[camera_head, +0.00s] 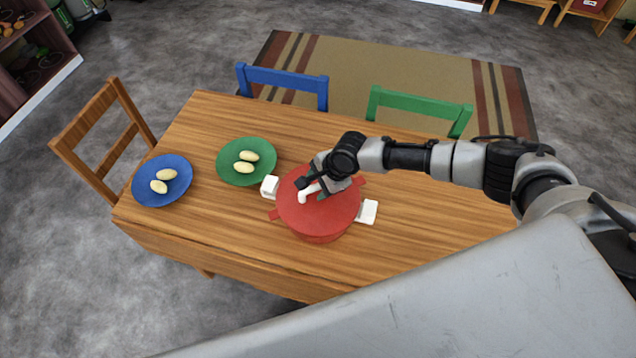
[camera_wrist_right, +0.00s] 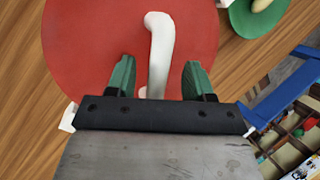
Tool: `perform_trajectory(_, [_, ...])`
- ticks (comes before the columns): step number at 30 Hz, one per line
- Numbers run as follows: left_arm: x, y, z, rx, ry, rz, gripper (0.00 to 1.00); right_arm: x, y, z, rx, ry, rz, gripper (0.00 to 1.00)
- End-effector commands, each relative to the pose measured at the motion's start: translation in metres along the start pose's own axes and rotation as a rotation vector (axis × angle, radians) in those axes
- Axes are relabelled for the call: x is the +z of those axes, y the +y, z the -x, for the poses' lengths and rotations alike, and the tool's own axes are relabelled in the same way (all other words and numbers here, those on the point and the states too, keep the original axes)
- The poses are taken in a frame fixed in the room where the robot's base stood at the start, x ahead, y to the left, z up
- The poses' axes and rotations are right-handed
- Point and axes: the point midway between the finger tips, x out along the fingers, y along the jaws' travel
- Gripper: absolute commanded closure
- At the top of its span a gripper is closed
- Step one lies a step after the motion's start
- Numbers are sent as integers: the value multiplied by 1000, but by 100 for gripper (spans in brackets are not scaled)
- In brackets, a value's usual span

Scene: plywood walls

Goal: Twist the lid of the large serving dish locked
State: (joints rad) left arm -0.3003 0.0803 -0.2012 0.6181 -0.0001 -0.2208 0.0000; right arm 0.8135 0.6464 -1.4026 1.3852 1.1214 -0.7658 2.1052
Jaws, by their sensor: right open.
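The large serving dish (camera_head: 318,238) is a red round pot with white side handles, standing on the wooden table. Its red lid (camera_head: 325,215) lies on top and has a white bar handle (camera_head: 307,194). Red tabs stick out at the lid's edge and do not line up with the white side handles. My right gripper (camera_head: 318,192) is over the lid. In the right wrist view its green fingers (camera_wrist_right: 156,80) are open, one on each side of the white lid handle (camera_wrist_right: 159,45), with gaps on both sides. My left gripper is not in view.
A green plate (camera_head: 232,174) and a blue plate (camera_head: 150,190), each with two pale oval pieces, stand left of the dish on the table (camera_head: 420,235). Blue (camera_head: 283,78), green (camera_head: 420,103) and wooden (camera_head: 95,130) chairs stand around it. The table right of the dish is clear.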

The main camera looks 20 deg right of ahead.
Motion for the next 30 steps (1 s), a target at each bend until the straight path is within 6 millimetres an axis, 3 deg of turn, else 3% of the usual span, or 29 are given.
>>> perform_trajectory(4, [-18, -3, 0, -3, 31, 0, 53, 0, 0, -9, -1, 1, 1, 48])
perform_trajectory(13, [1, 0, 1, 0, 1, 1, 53, 0, 0, -11, -1, 0, 2, 48])
perform_trajectory(23, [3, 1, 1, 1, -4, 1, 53, 0, 0, -10, 0, 1, 2, 98])
perform_trajectory(30, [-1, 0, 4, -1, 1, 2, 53, 1, 0, -9, -2, 3, -8, 100])
